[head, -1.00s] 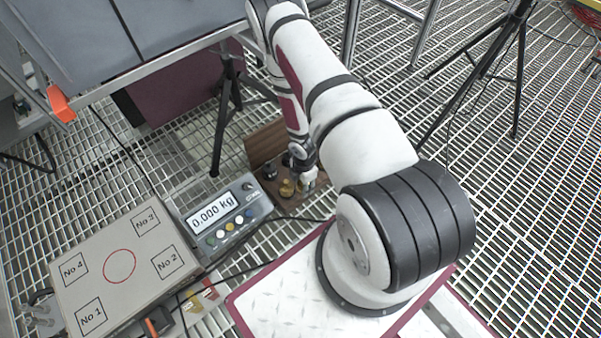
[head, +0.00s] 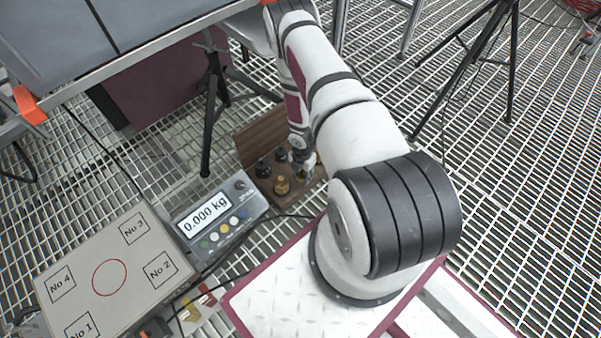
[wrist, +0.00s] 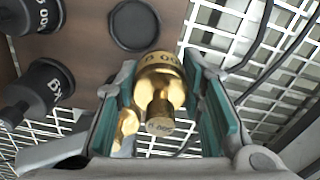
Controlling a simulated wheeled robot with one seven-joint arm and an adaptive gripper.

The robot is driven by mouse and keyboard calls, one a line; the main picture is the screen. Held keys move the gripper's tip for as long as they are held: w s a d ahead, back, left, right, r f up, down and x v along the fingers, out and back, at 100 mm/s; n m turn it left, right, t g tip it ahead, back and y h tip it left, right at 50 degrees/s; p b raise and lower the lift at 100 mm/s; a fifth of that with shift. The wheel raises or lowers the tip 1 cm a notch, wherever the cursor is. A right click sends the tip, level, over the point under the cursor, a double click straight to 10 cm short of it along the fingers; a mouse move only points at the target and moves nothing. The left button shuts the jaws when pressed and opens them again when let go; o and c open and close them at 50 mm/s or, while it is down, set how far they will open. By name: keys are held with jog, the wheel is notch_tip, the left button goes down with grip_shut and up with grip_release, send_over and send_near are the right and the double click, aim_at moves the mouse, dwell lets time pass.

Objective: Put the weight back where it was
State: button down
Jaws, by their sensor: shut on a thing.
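My gripper (wrist: 165,108) is shut on a brass weight (wrist: 160,78), which sits between its teal pads with its knob toward the bottom of the wrist view. In the head view my gripper (head: 304,160) is over the right part of the wooden weight box (head: 310,184), and the arm partly hides the held weight. A round dark empty recess (wrist: 134,26) shows in the brown box surface, just above and left of the weight in the wrist view. I cannot tell whether the weight touches the box.
Another brass weight (head: 282,186) stands in the box, beside black weights (head: 262,168). The wrist view shows black weights (wrist: 40,90) at the left. The scale display (head: 206,212) reads 0.000 kg; its platform (head: 130,280) is bare, with a red circle and numbered squares. Steel grating surrounds everything.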

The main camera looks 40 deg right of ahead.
jog(key=w+d, duration=0.1)
jog(key=w+d+b, duration=0.1)
jog(key=w, duration=0.1)
jog(key=shift+w+d+f, duration=0.2)
jog(key=shift+w+d, duration=0.05)
jog(key=shift+f+b, duration=1.2)
jog(key=shift+f, duration=0.55)
jog(key=shift+f, duration=0.1)
jog(key=c, duration=1.1)
grip_release()
jog(key=shift+o, duration=0.2)
notch_tip(320, 180, up, 12)
jog(key=p, duration=0.5)
